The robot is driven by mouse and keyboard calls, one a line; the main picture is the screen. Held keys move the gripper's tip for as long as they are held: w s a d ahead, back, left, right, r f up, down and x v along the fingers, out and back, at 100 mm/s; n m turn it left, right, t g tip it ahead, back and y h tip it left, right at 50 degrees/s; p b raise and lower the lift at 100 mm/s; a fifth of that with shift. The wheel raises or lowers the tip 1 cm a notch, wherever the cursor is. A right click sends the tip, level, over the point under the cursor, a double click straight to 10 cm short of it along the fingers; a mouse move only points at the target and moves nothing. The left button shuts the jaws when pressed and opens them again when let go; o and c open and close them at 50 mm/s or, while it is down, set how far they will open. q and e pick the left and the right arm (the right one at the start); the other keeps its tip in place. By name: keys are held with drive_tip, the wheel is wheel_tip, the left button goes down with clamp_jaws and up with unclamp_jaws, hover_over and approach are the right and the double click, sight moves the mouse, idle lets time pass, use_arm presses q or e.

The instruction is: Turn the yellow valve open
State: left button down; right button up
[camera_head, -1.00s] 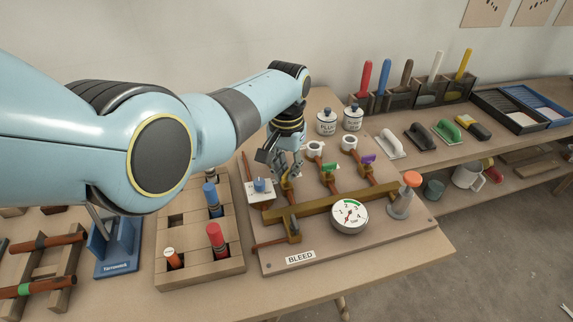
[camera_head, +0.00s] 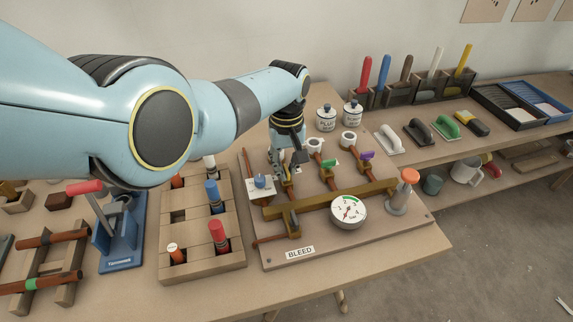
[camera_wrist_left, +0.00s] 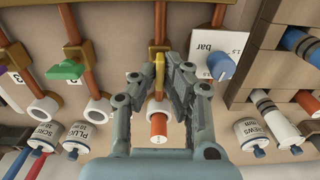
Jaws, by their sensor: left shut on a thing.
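The yellow valve handle (camera_wrist_left: 159,74) shows in the left wrist view between my fingertips, its long side roughly in line with the copper pipe (camera_wrist_left: 161,22) it belongs to. My left gripper (camera_head: 286,168) is over the left branch of the pipe board (camera_head: 350,232); it also shows in the left wrist view (camera_wrist_left: 159,80), shut on the yellow handle. In the head view my fingers mostly hide the handle. The green valve handle (camera_head: 330,163) and purple valve handle (camera_head: 367,155) are on the branches to the right. My right gripper is not in view.
A pressure gauge (camera_head: 348,212) and an orange-topped post (camera_head: 409,177) stand on the board. A blue knob (camera_head: 260,182) sits close left of my gripper. A wooden block rack (camera_head: 202,262) is left of the board; white jars (camera_head: 326,117) stand behind.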

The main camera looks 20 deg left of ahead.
sight(286, 169)
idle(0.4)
use_arm(q)
drive_tip(key=c, duration=1.4)
unclamp_jaws()
drive_tip(key=shift+r, duration=0.1)
wheel_tip(286, 169, up, 12)
drive_tip(key=shift+f, duration=0.1)
